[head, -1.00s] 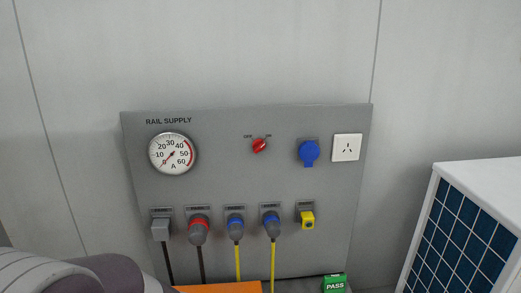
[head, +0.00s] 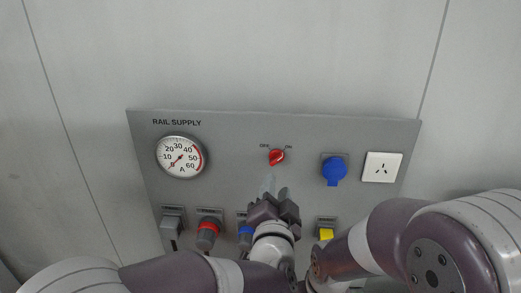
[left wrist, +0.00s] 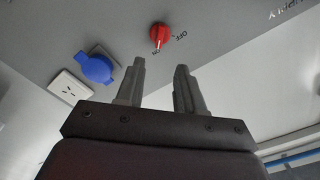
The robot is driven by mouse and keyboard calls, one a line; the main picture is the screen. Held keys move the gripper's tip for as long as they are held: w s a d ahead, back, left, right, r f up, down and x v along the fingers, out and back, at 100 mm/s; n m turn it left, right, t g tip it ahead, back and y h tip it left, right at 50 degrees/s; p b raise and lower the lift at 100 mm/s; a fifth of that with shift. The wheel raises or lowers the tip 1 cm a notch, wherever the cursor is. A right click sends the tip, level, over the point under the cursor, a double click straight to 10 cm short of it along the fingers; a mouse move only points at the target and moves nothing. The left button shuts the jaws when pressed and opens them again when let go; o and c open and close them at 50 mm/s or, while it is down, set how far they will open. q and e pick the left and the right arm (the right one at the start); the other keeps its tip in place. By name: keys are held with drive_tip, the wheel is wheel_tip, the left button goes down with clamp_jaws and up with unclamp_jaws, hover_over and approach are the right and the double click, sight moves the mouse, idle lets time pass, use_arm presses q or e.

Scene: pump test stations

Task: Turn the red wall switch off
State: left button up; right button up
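The red wall switch (head: 277,157) is a small rotary knob on the grey panel, between the OFF and ON labels. Its grip slants to the upper right, towards ON. In the left wrist view the red switch (left wrist: 160,34) has its pale mark by the ON label. My left gripper (head: 275,187) is open and empty, just below the switch in the head view. In the left wrist view its two fingers (left wrist: 160,66) stand apart, with the switch beyond the tips and not touched. My right arm is at the lower right; its gripper does not show.
The grey panel (head: 235,130) also bears a round gauge (head: 181,157), a blue socket (head: 334,170) and a white outlet (head: 381,167). A row of plugs, including a red-ringed one (head: 208,230), runs below, partly hidden by my arms. Space around the switch is clear.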

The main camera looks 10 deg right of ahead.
sight(278, 160)
use_arm(q)
drive_tip(key=p+x, duration=0.4)
drive_tip(key=x, duration=0.6)
drive_tip(key=shift+w+d, duration=0.1)
drive_tip(key=shift+w+d+f, duration=0.1)
drive_tip(key=shift+w, duration=0.3)
clamp_jaws()
